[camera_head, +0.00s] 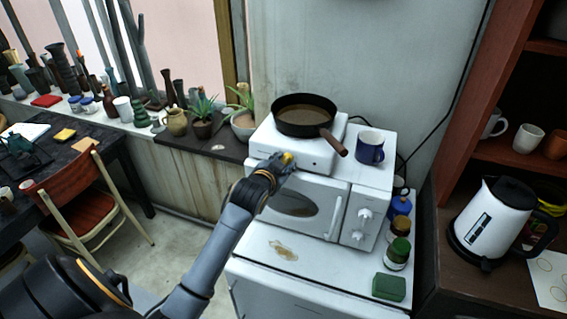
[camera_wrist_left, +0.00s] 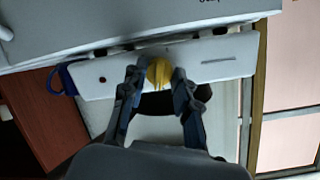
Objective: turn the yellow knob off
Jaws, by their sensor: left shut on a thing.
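The yellow knob (camera_wrist_left: 159,71) is on the front of a white hot plate (camera_head: 330,152), which stands on top of a white microwave (camera_head: 334,197). My left gripper (camera_head: 280,161) is at the front of the hot plate, with its fingers on both sides of the knob. In the left wrist view, the left gripper (camera_wrist_left: 158,86) is shut on the knob. In the head view the gripper hides most of the knob. The knob's exact angle cannot be read. My right gripper is not in view.
A black frying pan (camera_head: 304,114) sits on the hot plate, its brown handle pointing toward the front right. A blue mug (camera_head: 370,148) stands right of it on the microwave. Jars (camera_head: 398,253) and a green block (camera_head: 389,287) are on the counter. A white kettle (camera_head: 495,215) stands farther right.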

